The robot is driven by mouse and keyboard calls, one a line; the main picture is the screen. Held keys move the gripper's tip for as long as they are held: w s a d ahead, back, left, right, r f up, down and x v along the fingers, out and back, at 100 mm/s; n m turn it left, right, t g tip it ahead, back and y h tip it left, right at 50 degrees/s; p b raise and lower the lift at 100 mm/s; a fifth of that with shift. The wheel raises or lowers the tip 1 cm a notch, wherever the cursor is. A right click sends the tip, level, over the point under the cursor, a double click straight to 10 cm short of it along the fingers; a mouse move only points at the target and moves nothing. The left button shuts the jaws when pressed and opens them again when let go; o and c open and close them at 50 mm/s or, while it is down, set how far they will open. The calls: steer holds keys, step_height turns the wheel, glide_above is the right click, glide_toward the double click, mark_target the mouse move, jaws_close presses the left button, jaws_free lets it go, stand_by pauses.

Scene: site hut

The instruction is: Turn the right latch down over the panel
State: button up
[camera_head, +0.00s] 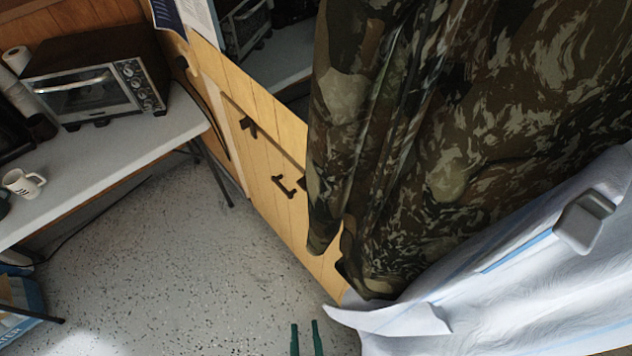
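A pale wooden panel (262,163) stands upright in the middle of the head view. A dark latch-like piece (248,125) sits near its upper left part. A dark U-shaped handle (287,187) is lower on it. Just right of the handle, a small dark piece (303,183) shows at the edge of a camouflage cloth, which hides the rest; I cannot tell whether it is the right latch or how it is turned. My gripper (305,324) shows at the bottom edge as two green fingertips, apart with bare floor between them. It is well below the panel's fittings and touches nothing visible.
The camouflage cloth (480,110) hangs over the panel's right side. A white sheet (540,290) with a grey object (584,222) lies at right. A table (120,150) with a toaster oven (95,82) and a mug (22,183) stands left. Speckled floor (190,260) is open between.

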steer(key=w+a+f+n+g, duration=0.25)
steer(key=w+f+n, duration=0.25)
steer(key=w+f, duration=0.5)
steer(key=g+h, duration=0.2)
steer(key=h, duration=1.3)
glide_toward(303, 183)
steer(key=shift+n+t, duration=0.25)
steer(key=shift+n, duration=0.05)
steer(key=x, duration=0.6)
steer(key=f+x, duration=0.1)
steer(key=x, duration=0.3)
steer(key=shift+s, duration=0.1)
steer(key=shift+c, duration=0.6)
jaws_close()
